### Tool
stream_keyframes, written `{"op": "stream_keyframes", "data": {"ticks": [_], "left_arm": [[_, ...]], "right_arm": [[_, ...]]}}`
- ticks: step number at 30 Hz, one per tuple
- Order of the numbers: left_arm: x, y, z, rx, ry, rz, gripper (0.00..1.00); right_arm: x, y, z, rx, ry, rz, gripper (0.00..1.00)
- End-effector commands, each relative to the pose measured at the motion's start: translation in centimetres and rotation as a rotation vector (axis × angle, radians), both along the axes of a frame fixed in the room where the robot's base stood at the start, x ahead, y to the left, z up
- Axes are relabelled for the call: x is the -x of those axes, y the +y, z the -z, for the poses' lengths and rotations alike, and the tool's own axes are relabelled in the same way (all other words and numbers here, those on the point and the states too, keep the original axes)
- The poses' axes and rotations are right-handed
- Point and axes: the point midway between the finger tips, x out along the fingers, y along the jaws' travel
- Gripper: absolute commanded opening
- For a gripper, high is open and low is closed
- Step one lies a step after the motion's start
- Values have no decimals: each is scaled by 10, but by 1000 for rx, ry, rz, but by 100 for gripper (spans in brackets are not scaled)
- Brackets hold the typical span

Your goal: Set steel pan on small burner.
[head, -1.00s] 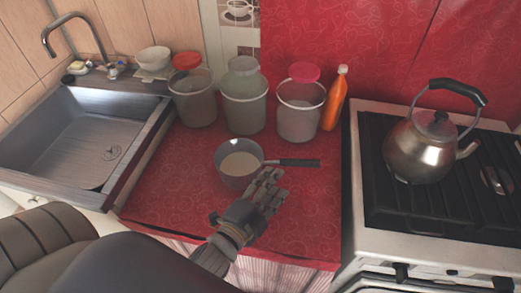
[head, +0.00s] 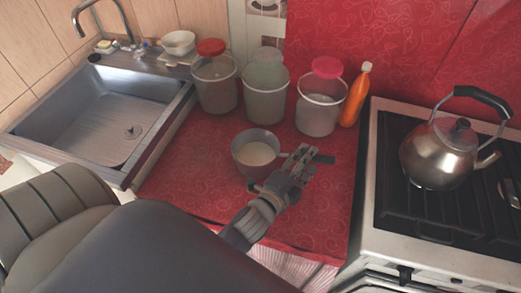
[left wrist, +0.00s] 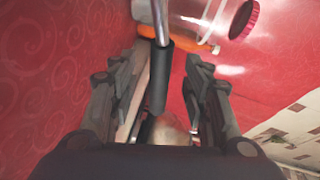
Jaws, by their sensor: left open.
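The steel pan (head: 256,152) stands upright on the red oilcloth counter, with something pale in its bowl. Its dark handle (head: 326,159) points right. My left gripper (head: 302,158) is open over the handle, just right of the bowl. In the left wrist view the black handle (left wrist: 163,75) runs between the two spread fingers (left wrist: 160,68); I cannot tell whether either touches it. The black stove top (head: 400,205) is to the right. Part of a burner (head: 512,194) shows at the right edge; its size is unclear. My right gripper is not in view.
A steel kettle (head: 440,158) stands on the stove. Lidded jars (head: 265,90) and an orange bottle (head: 355,97) line the back of the counter. A sink (head: 100,125) is at left. The counter between pan and stove is mostly clear.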

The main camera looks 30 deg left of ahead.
Motion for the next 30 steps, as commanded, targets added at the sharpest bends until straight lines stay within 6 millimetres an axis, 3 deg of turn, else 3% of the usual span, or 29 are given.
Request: {"op": "stream_keyframes", "data": {"ticks": [6,14,20,30], "left_arm": [[-22,-2,2,0,0,0,44],[-23,-2,3,0,1,0,44],[-23,-2,3,0,0,0,0],[-24,-2,-1,-7,-9,2,0]], "right_arm": [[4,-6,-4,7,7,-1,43],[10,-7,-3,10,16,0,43],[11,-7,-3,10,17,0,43],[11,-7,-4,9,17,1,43]]}}
